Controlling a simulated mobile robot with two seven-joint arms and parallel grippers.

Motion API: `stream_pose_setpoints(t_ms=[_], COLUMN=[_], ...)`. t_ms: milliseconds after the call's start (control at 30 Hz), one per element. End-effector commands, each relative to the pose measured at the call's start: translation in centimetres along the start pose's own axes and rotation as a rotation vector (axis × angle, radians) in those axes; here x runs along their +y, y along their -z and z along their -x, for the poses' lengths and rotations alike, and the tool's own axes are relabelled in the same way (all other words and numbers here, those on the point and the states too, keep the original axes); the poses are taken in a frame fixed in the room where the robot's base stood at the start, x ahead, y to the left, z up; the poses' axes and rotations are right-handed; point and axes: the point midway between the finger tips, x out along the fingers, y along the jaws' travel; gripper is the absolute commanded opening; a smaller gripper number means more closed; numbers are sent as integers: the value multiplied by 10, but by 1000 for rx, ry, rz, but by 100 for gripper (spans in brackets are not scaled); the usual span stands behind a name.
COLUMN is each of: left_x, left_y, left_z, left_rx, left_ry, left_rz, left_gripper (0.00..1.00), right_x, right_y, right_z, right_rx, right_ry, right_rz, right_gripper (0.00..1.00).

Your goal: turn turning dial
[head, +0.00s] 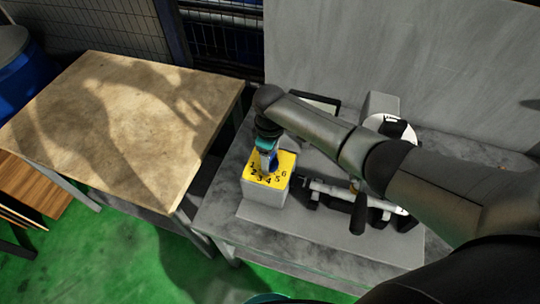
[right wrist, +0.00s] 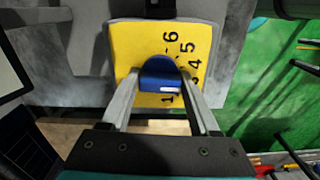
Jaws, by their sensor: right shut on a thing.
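The turning dial is a blue knob (right wrist: 158,73) on a yellow plate (right wrist: 122,40) marked with black numbers. In the head view the yellow plate (head: 287,158) tops a light grey box (head: 262,194) on the grey bench. My right gripper (right wrist: 160,84) points down over the plate, with one finger on each side of the knob, shut on it. In the head view my right gripper (head: 269,165) covers most of the knob. My left gripper is not in view.
A white and black cylindrical grinder (head: 384,200) stands right of the box, under my right arm. A grey panel (head: 440,60) rises behind the bench. A wooden table (head: 120,120) at left is bare. The floor is green.

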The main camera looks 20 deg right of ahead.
Motion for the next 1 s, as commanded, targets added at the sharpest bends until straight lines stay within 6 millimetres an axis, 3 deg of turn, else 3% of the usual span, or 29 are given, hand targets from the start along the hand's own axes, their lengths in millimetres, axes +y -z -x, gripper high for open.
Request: stream_pose_setpoints(t_ms=[500, 1000], left_x=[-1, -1], left_y=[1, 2], left_z=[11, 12], left_rx=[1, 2], left_ry=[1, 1], left_rz=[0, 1], left_gripper=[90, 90], right_x=[0, 0], right_y=[0, 1], right_z=[1, 0], right_rx=[0, 2], right_ry=[1, 1], right_rz=[299, 344], right_gripper=[7, 7])
